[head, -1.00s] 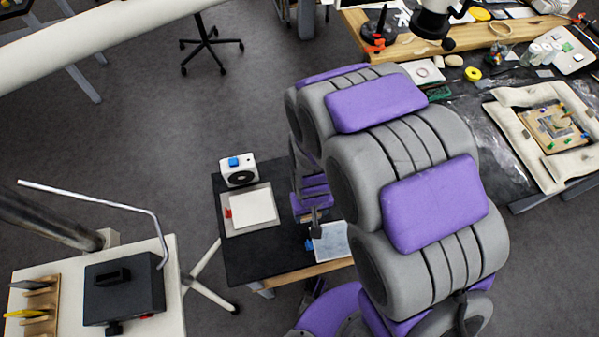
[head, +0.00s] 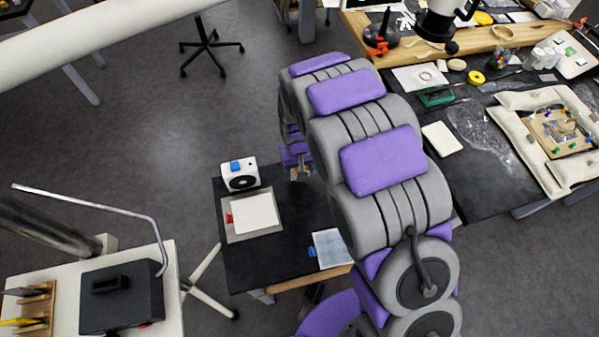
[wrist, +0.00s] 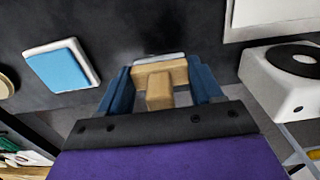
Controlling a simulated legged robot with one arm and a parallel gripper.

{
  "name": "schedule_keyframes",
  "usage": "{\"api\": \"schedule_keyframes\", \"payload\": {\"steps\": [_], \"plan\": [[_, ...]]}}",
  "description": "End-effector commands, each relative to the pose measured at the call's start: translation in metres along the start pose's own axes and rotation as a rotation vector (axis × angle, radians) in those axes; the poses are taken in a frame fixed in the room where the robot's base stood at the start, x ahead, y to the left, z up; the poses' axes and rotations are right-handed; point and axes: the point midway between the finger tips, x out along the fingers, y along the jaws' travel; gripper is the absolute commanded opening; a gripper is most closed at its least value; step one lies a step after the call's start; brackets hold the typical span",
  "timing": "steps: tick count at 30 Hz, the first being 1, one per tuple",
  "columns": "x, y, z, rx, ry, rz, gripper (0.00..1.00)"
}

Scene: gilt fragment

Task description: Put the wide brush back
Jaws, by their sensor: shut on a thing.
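The wide brush (wrist: 160,73) has a light wooden handle and a pale strip along its far edge. It is between the two blue fingers of my gripper (wrist: 161,85) in the wrist view, and the gripper is shut on it. In the head view my gripper (head: 298,170) is near the back right of the small black table (head: 270,262), mostly hidden by my arm. A bit of tan shows at its tip. I cannot tell how high the brush is above the table.
A white box with a black disc (head: 240,175) and a tray with a white sheet (head: 252,218) are left of my gripper. A pale blue plate (head: 331,248) lies nearer. A blue pad (wrist: 62,65) shows in the wrist view. A tool rack (head: 36,308) stands lower left.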

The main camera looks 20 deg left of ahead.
Motion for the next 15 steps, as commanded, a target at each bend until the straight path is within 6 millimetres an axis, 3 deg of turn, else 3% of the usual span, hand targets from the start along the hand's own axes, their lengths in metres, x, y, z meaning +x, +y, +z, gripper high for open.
{"api": "schedule_keyframes", "payload": {"steps": [2,9,15], "plan": [[0.001,0.001,-0.004,0.001,0.001,0.0,0.41],[0.033,0.004,-0.001,0.0,0.0,-0.003,0.41],[0.035,0.003,-0.002,0.0,0.002,-0.002,0.41]]}}
